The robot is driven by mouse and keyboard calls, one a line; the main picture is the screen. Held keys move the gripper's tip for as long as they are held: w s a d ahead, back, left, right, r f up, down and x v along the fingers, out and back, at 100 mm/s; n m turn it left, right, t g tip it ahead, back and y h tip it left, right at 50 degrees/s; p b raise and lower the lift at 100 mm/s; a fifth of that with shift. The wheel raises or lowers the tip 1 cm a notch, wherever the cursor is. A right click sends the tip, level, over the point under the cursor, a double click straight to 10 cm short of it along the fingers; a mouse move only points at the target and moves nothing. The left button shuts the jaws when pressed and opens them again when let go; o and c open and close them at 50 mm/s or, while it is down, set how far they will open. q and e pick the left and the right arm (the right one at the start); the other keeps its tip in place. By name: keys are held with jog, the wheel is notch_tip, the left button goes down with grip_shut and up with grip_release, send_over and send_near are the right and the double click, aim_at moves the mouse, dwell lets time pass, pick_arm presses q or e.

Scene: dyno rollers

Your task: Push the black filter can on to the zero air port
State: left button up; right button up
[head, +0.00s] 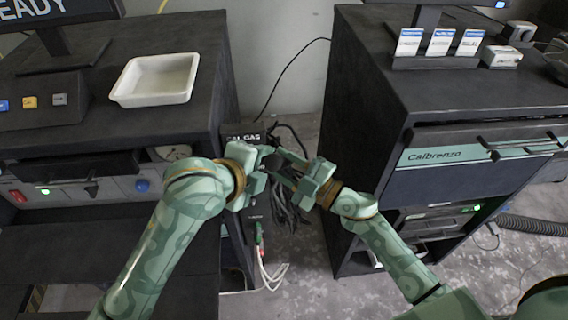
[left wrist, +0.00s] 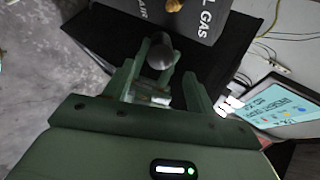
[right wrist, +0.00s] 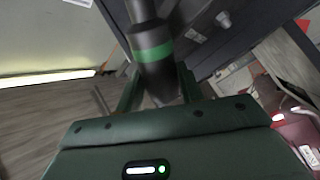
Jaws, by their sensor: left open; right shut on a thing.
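The black filter can (right wrist: 152,65) has a green band and stands between the fingers of my right gripper (right wrist: 158,85) in the right wrist view. My right gripper (head: 284,168) is shut on it. A narrower dark stem shows beyond the can's far end; I cannot tell whether they are joined. My left gripper (head: 262,168) is open, facing the right one in front of the CAL GAS box (head: 244,138). In the left wrist view a grey rounded cylinder (left wrist: 160,54) shows between its fingers; I cannot tell whether it is the can. A brass fitting (left wrist: 169,6) shows on the box (left wrist: 200,18) near the lettering AIR.
A left bench (head: 150,125) carries a white tray (head: 125,97). A Calibrenzo cabinet (head: 400,110) stands at right. Cables (head: 290,205) hang in the gap between them. White tubes (head: 268,272) hang lower down. A lit screen (left wrist: 278,104) shows in the left wrist view.

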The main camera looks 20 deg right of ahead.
aim_at(273, 163)
pick_arm(q)
jog(key=shift+x, duration=2.3)
jog(key=shift+s, duration=0.1)
jog(key=c, duration=1)
pick_arm(e)
jog(key=o, duration=1.1)
jog(key=shift+v, duration=4)
pick_arm(q)
jog(key=shift+r, duration=0.1)
